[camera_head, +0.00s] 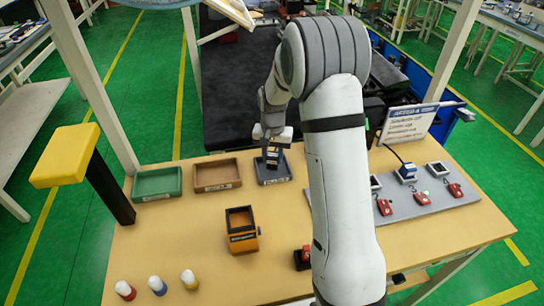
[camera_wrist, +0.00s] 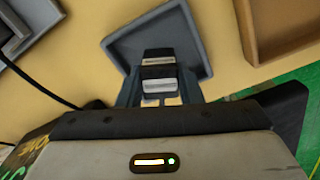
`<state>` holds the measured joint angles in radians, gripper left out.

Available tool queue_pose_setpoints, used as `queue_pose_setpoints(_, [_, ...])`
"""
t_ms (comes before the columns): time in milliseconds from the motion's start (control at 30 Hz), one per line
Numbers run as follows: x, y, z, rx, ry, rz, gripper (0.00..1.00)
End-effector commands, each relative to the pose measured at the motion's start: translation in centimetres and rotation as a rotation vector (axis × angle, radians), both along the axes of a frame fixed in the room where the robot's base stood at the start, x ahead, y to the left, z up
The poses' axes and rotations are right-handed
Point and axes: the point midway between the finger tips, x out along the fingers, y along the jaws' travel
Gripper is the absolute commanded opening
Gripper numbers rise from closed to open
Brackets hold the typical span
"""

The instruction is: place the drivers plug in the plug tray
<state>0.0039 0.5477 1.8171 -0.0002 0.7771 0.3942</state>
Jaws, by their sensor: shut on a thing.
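My gripper (camera_head: 272,150) is over the blue-grey tray (camera_head: 287,180), the right one of three trays along the table's far side. In the wrist view, the gripper (camera_wrist: 159,88) is shut on a small dark plug with pale metal bands (camera_wrist: 158,62), and the tray (camera_wrist: 115,48) lies beneath and beyond it. In the head view the plug (camera_head: 272,162) shows as a dark block below the fingers. I cannot tell whether it touches the tray floor. The lettering on the tray's front is too small to read surely.
A brown tray (camera_head: 217,175) and a green tray (camera_head: 158,183) stand to the left. An orange holder (camera_head: 241,230) is nearer. A grey panel (camera_head: 432,197) at right carries sockets, red parts and a cabled blue plug (camera_head: 406,172). A yellow-topped post (camera_head: 66,156) rises at left.

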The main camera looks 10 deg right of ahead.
Motion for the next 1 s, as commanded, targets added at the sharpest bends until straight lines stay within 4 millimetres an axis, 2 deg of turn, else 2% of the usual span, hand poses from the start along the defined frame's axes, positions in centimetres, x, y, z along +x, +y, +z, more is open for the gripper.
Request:
queue_pose_setpoints(100, [0.00, 0.05, -1.04, 0.000, 0.000, 0.001, 0.09])
queue_pose_setpoints(433, [0.02, 0.10, -1.52, 0.000, -0.001, 0.002, 0.09])
queue_pose_setpoints(467, [0.02, 0.11, -1.37, 0.000, -0.001, 0.002, 0.35])
queue_pose_setpoints(600, [0.01, 0.13, -1.33, 0.000, -0.001, 0.002, 0.46])
queue_pose_setpoints(700, [0.01, 0.14, -1.32, 0.000, -0.001, 0.002, 0.54])
queue_pose_setpoints(1000, [0.02, 0.17, -0.91, 0.000, -0.001, 0.003, 0.54])
